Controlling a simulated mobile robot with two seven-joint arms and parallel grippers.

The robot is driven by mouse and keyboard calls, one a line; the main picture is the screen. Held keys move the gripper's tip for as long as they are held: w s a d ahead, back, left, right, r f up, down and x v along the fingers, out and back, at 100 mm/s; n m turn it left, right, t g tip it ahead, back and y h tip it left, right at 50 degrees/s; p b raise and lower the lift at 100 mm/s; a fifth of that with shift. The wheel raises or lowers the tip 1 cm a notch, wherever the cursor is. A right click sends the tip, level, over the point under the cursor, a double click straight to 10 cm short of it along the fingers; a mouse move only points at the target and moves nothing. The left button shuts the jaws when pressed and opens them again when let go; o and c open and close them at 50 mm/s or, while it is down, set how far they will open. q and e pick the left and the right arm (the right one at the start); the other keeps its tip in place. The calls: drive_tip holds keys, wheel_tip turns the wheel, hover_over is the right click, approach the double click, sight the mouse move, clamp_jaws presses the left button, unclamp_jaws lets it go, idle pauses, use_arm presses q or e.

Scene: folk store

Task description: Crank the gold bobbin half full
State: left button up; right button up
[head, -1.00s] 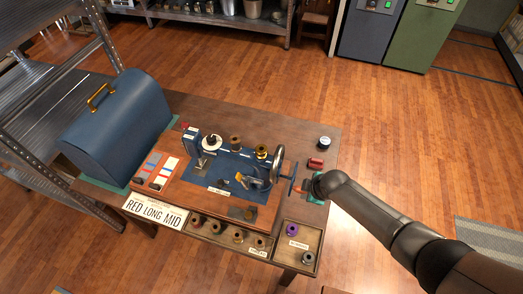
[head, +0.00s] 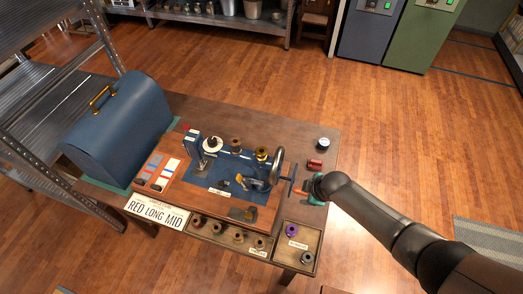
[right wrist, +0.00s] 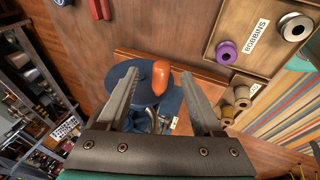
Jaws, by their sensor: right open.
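A blue sewing machine (head: 228,160) stands on a wooden base on the table. Its handwheel (head: 279,168) is at the right end, with a crank and an orange knob (head: 301,193). A gold spool-like piece (head: 262,153) is on top of the machine; I cannot tell whether it is the bobbin or how full it is. My right gripper (head: 310,188) is beside the crank. In the right wrist view its open fingers (right wrist: 160,98) stand on either side of the orange knob (right wrist: 160,76), apart from it. My left gripper is out of view.
A bobbin tray (head: 315,248) at the front right holds a purple bobbin (head: 291,230) and a grey bobbin (head: 307,258). A blue case (head: 118,130) stands at left.

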drive_tip(key=p+v, duration=0.3)
drive_tip(key=v, duration=0.4)
drive_tip(key=shift+s+r, duration=0.2)
drive_tip(key=shift+r, duration=0.1)
idle(0.6)
